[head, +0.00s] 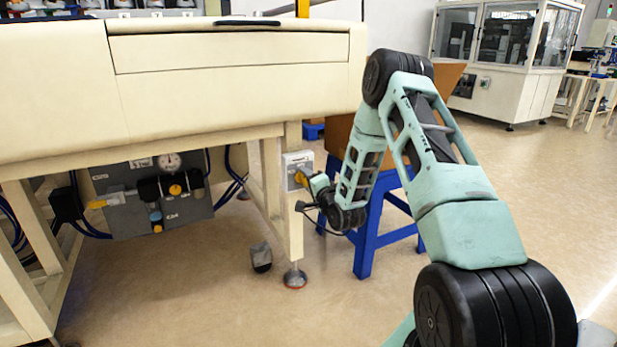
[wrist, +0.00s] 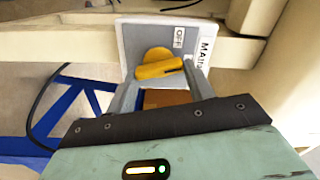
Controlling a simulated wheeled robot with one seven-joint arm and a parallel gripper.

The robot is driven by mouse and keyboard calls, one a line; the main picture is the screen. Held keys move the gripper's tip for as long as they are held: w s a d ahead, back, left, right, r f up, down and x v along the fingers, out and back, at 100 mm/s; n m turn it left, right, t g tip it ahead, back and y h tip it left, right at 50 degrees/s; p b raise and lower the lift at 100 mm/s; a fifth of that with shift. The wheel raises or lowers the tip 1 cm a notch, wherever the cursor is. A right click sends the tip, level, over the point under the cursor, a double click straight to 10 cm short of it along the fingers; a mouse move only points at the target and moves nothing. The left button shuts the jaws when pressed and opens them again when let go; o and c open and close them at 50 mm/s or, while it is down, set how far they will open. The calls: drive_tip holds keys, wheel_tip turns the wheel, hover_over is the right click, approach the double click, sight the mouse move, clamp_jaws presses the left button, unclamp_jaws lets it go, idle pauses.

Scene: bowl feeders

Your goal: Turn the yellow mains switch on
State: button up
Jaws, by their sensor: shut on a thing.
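The yellow mains switch (wrist: 158,66) has a round base and a bar-shaped handle. It sits on a pale switch box (wrist: 132,42) with "OFF" and "MAIN" lettering, seen sideways in the wrist view. My gripper (wrist: 161,70) has a finger at each end of the handle and is shut on it. In the wrist view the handle lies nearly level, its right end slightly higher. In the head view the box (head: 298,162) is fixed to the bench leg, and my gripper (head: 308,184) reaches it from the right, mostly hiding the yellow switch (head: 299,178).
The cream bench (head: 235,95) overhangs above left of the box. A grey panel (head: 130,222) with a gauge and yellow valve hangs under it. A blue-legged stand (head: 368,235) is close behind my arm. Floor at the right is open.

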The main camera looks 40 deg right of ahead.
drive_tip(key=shift+f+m+p, duration=0.1)
drive_tip(key=shift+m+p, duration=0.7)
drive_tip(key=shift+m, duration=0.7)
drive_tip(key=shift+a, duration=0.1)
drive_tip(key=o, duration=1)
drive_tip(key=p+v, duration=0.4)
drive_tip(key=v, duration=1.3)
drive_tip(key=shift+s, duration=0.3)
